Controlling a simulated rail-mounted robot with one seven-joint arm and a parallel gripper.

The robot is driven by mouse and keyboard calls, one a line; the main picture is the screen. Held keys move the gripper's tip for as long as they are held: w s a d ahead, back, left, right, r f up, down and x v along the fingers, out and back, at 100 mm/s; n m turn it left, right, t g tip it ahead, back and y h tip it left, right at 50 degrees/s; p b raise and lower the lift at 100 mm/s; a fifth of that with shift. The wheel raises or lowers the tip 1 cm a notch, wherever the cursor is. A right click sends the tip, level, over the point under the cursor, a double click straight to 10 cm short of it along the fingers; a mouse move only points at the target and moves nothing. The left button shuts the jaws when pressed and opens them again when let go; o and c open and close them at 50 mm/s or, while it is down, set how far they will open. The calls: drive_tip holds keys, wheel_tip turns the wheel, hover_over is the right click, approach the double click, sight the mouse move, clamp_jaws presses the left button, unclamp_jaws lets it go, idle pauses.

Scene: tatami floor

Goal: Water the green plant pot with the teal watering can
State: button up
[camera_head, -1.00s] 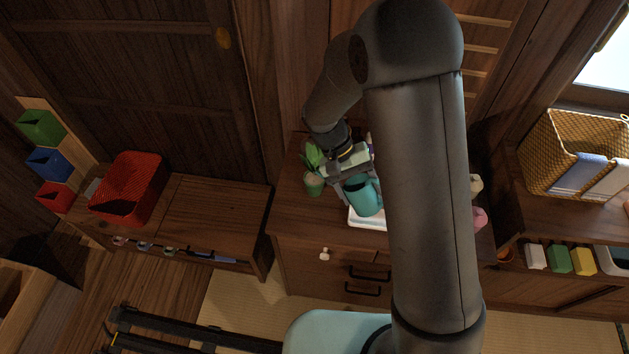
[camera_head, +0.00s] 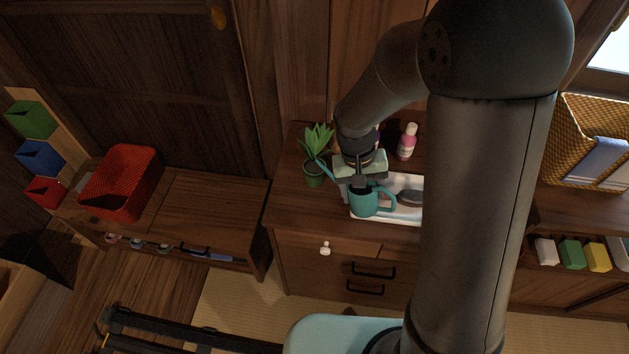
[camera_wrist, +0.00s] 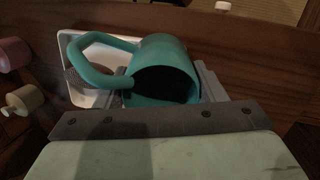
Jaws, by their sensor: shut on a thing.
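My gripper (camera_head: 357,186) is shut on the can. In the wrist view the can (camera_wrist: 165,72) sits between the fingers, its dark opening facing the camera. The green plant pot (camera_head: 314,176) stands just left of the can, with pointed leaves above it. The spout's end is close to the pot and leaves; I cannot tell whether it touches them. No water shows.
The white tray (camera_head: 390,215) holds a dark oval thing (camera_head: 410,197). A pink bottle (camera_head: 407,142) stands behind it. My arm hides the cabinet's right part. A red basket (camera_head: 121,184) sits on the low bench at left, and a wicker basket (camera_head: 590,135) at right.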

sight(376, 188)
drive_tip(key=shift+f+y+b, duration=0.3)
drive_tip(key=shift+f+b, duration=0.1)
drive_tip(key=shift+f, duration=0.2)
drive_tip(key=shift+s+t, duration=0.1)
drive_tip(key=shift+t, duration=0.2)
drive_tip(key=shift+c, duration=1.1)
drive_tip(key=shift+f, duration=0.1)
drive_tip(key=shift+s+d+r+p, duration=0.25)
drive_tip(key=shift+d+r+p, duration=0.15)
drive_tip(key=shift+r+p, duration=0.4)
drive_tip(key=shift+s+d+r+p, duration=0.2)
drive_tip(key=shift+d+r+p, duration=0.25)
drive_tip(key=shift+r, duration=0.5)
drive_tip(key=shift+s+d+r+p, duration=0.25)
drive_tip(key=shift+d+r+p, duration=0.1)
drive_tip(key=shift+r+p, duration=0.45)
drive_tip(key=shift+m, duration=0.6)
drive_tip(key=w+d, duration=0.1)
drive_tip(key=w, duration=0.3)
drive_tip(key=w+d, duration=0.2)
drive_tip(key=w, duration=0.3)
drive_tip(key=w+d+f, duration=0.1)
drive_tip(key=w+d, duration=0.1)
drive_tip(key=w, duration=0.2)
drive_tip(key=shift+w+d+f, duration=0.1)
drive_tip(key=shift+w+d, duration=0.15)
drive_tip(key=shift+w, duration=0.1)
